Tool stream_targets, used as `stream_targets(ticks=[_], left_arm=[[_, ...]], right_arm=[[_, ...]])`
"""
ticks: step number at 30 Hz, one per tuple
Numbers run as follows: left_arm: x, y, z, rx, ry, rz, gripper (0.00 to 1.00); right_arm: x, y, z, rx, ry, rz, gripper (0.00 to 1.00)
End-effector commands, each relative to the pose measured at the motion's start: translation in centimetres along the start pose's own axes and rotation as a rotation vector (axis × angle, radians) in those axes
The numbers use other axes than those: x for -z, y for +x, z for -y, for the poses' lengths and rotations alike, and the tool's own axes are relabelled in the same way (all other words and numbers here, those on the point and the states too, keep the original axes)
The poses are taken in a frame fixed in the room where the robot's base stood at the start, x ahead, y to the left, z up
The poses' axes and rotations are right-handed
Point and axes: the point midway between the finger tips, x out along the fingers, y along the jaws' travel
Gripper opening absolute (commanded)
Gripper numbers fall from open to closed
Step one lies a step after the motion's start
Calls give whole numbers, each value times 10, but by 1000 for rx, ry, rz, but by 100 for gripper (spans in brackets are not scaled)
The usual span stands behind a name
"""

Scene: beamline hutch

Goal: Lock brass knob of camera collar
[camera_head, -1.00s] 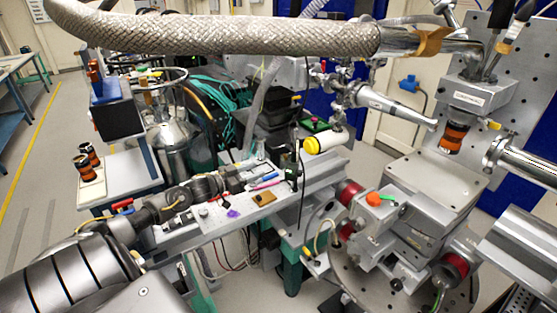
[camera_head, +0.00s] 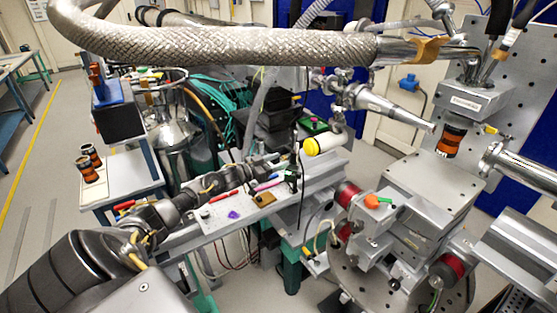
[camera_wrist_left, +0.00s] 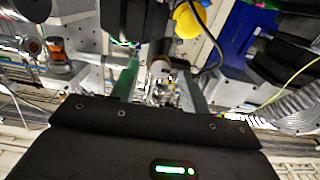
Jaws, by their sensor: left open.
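The camera is a white cylinder with a yellow cap (camera_head: 311,147), lying above the rail at the centre of the head view. The yellow cap also shows at the top of the left wrist view (camera_wrist_left: 187,21). My left gripper (camera_head: 284,166) is close to the cap, on its left and slightly below. In the left wrist view its two fingers (camera_wrist_left: 160,88) are apart, with a small pale round part (camera_wrist_left: 160,68) showing between them. I cannot tell whether this is the brass knob; the collar and knob are not clear in the head view. My right gripper is not in view.
A bench plate (camera_head: 222,219) with several small tools and a brass-coloured block (camera_head: 263,200) lies under my left arm. A thick braided hose (camera_head: 220,45) crosses above. A metal stage (camera_head: 425,200) stands to the right. Open floor (camera_head: 45,215) lies at the left.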

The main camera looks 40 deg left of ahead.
Motion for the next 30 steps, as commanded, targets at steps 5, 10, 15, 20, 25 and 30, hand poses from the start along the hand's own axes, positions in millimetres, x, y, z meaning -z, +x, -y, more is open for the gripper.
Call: stream_targets(ticks=[5, 10, 15, 20, 25, 30], left_arm=[[0, 8, 0, 0, 0, 0, 46], [0, 8, 0, 0, 0, 1, 46], [0, 8, 0, 0, 0, 1, 34], [0, 8, 0, 0, 0, 1, 13], [0, 8, 0, 0, 1, 1, 1], [-1, 8, 0, 0, 23, 0, 1]], right_arm=[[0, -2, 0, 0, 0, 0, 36], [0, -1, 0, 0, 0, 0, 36], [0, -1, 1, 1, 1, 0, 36], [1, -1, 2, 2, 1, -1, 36], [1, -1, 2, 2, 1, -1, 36], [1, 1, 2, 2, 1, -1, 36]])
